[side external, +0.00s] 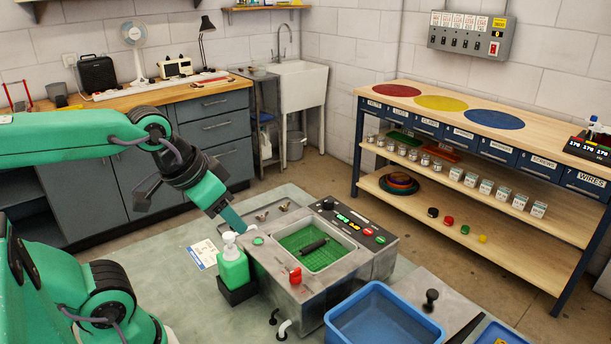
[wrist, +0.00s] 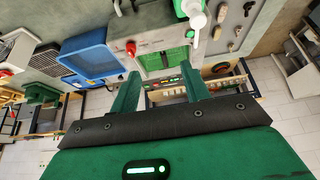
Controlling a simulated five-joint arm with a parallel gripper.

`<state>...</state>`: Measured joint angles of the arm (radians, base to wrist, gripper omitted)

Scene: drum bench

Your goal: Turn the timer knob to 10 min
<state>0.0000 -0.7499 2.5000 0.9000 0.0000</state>
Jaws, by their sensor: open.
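The drum machine (side external: 262,262) is a grey metal unit with a green mesh-lined basin (side external: 300,243) holding a dark rod-like object. A dark control panel (side external: 350,222) runs along its back edge, with lit green marks and coloured buttons. A round dark knob (side external: 328,203) sits at the panel's left end; it looks like the timer knob, but its setting is too small to read. My gripper (side external: 232,218) is above and left of the machine, apart from the panel. In the wrist view my gripper (wrist: 160,82) is open and empty, with the panel seen beyond its fingers.
A green soap bottle (side external: 232,268) stands close to my gripper at the machine's left. A red knob (side external: 295,275) projects from the machine's front. A blue tub (side external: 383,318) is at the front right. Small metal parts (side external: 272,212) lie behind the machine.

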